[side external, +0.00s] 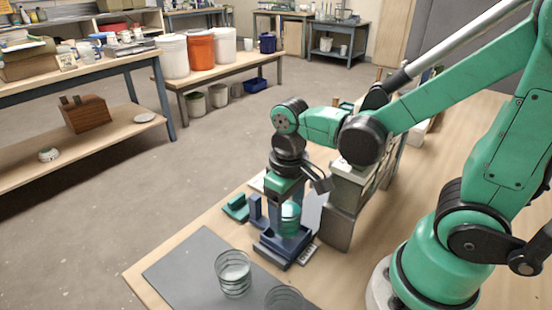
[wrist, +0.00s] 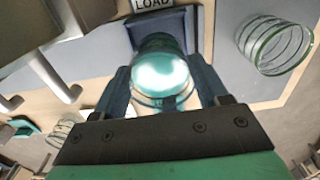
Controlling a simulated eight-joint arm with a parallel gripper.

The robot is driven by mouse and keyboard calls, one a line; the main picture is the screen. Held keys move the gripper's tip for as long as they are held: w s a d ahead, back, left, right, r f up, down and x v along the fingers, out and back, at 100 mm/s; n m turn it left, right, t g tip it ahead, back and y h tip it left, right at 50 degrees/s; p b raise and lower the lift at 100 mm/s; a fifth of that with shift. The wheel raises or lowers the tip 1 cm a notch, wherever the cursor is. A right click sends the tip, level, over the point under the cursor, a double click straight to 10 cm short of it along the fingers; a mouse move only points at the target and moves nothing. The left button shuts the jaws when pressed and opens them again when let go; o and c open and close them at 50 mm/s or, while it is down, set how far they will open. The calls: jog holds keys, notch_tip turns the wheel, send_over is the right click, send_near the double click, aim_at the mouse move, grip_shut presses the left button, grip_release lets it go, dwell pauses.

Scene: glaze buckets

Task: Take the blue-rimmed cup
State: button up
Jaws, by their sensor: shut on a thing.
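A clear cup with a teal-blue band (wrist: 163,75) is between the two dark fingers of my gripper (wrist: 165,92) in the wrist view. My gripper is shut on it, with a finger against each side. In the side view my gripper (side external: 289,208) points down and the teal cup (side external: 290,220) shows upright below it, over a dark blue fixture (side external: 272,250). The fixture also shows behind the cup in the wrist view (wrist: 190,18). I cannot tell whether the cup's base touches the fixture.
A clear ringed glass (side external: 233,272) stands on the grey mat (side external: 185,268). Another glass (side external: 285,299) is cut by the lower edge. A grey block-like unit (side external: 343,215) stands close right of my gripper. A LOAD label (wrist: 152,3) lies by the fixture. The mat's left part is bare.

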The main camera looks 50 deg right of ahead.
notch_tip(320, 180, up, 5)
jog(key=shift+r, duration=0.15)
dwell(0.3)
